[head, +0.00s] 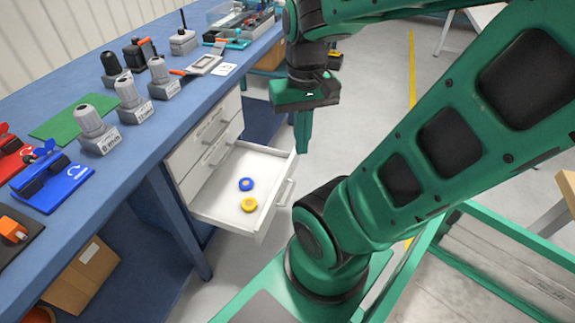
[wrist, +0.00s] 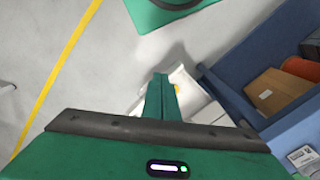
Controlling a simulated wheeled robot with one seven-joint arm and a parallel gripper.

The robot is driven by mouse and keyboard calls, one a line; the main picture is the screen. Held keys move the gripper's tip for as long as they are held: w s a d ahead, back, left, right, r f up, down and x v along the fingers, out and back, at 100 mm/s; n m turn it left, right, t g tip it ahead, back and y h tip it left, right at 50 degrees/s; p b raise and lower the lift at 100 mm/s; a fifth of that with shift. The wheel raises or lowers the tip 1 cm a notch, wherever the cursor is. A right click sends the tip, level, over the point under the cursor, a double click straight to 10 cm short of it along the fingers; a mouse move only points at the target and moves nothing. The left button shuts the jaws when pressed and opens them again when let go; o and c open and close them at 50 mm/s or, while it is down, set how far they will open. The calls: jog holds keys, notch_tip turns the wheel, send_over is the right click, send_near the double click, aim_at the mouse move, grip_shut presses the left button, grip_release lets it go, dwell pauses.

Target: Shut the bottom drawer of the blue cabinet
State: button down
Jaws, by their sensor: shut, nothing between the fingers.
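The open bottom drawer (head: 268,165) is white and slides out from a white-fronted drawer unit under the blue bench.
The blue benchtop (head: 150,150) carries several grey and black devices, a green mat (head: 72,116) and a blue plate (head: 55,190). A cardboard box (head: 85,275) sits on the lower shelf. Grey floor with a yellow line (head: 411,70) lies open beyond my arm.

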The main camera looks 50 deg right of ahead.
jog(key=w+d+f+t, duration=0.3)
jog(key=w+d+f, duration=1)
jog(key=f, duration=0.4)
jog(key=m+t+h, duration=0.2)
jog(key=m+t, duration=0.2)
jog(key=m, duration=0.2)
send_near(291, 165)
notch_tip(291, 165, down, 4)
jog(key=s+d, duration=0.1)
jog(key=d, duration=0.1)
jog(key=shift+w+a+f, duration=0.1)
jog(key=shift+w+a, duration=0.05)
jog(key=shift+w, duration=0.5)
jog(key=shift+w+a+f, duration=0.1)
jog(key=shift+w+a, duration=0.1)
jog(key=shift+w, duration=0.4)
jog(key=shift+w+a+f, duration=0.15)
jog(key=shift+w, duration=0.5)
